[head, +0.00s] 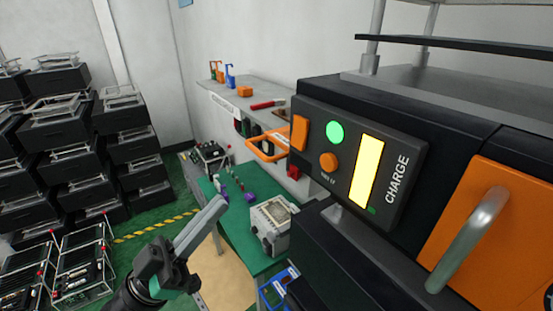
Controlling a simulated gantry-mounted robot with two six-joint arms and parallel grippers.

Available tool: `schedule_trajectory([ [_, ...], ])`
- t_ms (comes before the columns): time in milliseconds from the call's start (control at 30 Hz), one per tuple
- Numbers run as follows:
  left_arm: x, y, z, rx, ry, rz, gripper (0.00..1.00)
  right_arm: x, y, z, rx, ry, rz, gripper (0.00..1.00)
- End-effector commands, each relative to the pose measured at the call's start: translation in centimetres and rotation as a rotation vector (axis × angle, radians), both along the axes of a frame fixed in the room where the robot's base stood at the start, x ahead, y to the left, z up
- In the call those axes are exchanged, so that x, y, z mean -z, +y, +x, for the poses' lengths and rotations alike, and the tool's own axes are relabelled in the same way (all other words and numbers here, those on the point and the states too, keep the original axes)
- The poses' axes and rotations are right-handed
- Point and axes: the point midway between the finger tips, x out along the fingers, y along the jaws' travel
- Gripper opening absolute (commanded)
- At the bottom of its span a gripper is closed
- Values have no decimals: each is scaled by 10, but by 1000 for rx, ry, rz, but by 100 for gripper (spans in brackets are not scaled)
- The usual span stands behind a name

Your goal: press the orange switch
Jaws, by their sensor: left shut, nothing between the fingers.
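A dark charge panel on the machine at the right carries an orange rectangular switch (300,133) at its left end. A round orange button (328,161) sits on the same panel, below a lit green round lamp (335,132). A tall yellow lit bar (367,171) is to their right, beside the word CHARGE. My left gripper (217,206) is shut and empty, pointing up and to the right. In the picture it is below and left of the panel, clearly apart from the switch. My right gripper is not in view.
An orange door with a grey handle (468,240) is at the right. A green table (232,213) bears a grey device (270,222). A wall shelf (240,98) holds tools. Black crates (60,130) are stacked at the left. Open space lies between my gripper and the panel.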

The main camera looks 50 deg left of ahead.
Motion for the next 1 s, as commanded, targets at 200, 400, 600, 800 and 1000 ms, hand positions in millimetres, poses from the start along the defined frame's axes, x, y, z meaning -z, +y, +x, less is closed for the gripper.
schedule_trajectory([
  [200, -7, -3, 11, 4, -2, 6, 0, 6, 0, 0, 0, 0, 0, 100],
  [400, -15, -7, 30, 9, -5, 18, 0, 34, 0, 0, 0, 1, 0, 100],
  [600, -45, -8, 50, 4, -1, 1, 0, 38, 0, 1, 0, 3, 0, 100],
  [800, -66, -13, 85, 5, 2, -2, 0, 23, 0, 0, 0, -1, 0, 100],
  [1000, -58, -16, 112, 4, 1, 0, 0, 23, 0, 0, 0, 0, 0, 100],
])
